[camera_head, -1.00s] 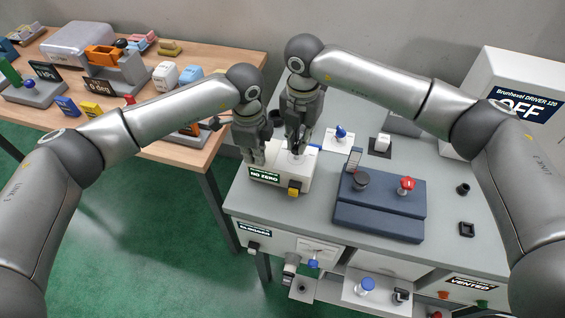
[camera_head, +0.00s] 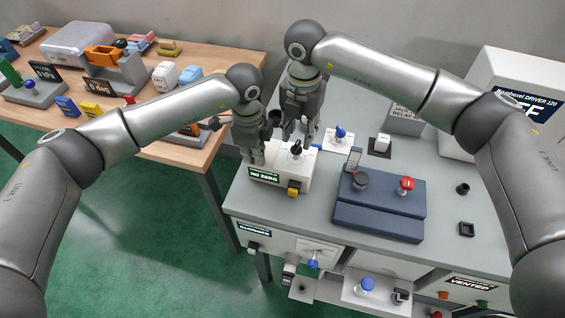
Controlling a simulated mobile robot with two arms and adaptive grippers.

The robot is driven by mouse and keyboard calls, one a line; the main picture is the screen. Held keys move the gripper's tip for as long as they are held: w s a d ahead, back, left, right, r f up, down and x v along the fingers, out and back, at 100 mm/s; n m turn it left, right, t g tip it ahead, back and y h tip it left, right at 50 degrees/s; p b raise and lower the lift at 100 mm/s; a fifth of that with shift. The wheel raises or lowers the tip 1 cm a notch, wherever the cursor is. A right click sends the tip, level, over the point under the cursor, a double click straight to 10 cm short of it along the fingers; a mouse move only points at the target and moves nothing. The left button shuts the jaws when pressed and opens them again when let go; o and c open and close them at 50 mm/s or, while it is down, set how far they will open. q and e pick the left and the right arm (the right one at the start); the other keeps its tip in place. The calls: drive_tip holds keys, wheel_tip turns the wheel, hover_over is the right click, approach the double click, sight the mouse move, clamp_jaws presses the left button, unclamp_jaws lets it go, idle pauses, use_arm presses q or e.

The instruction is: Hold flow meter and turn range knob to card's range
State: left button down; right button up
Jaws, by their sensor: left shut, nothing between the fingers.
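The flow meter (camera_head: 281,178) is a white box on the grey bench, with a dark display reading "NO ZERO" and a yellow block on its front. Its black range knob (camera_head: 296,149) stands on top; its setting is too small to read. I cannot make out a card that states a range.
A dark blue block (camera_head: 380,222) with a black knob and a red knob (camera_head: 406,185) stands right of the meter. A blue knob (camera_head: 341,132) on a white plate is behind. A white driver cabinet (camera_head: 495,75) stands at right. A wooden table (camera_head: 190,60) is at left.

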drive_tip(key=shift+r, duration=0.65)
drive_tip(key=shift+r, duration=0.1)
drive_tip(key=shift+c, duration=0.4)
drive_tip(key=shift+s+a+r, duration=0.1)
drive_tip(key=shift+s+r, duration=0.05)
drive_tip(key=shift+r, duration=0.15)
drive_tip(key=shift+f, duration=2.4)
clamp_jaws()
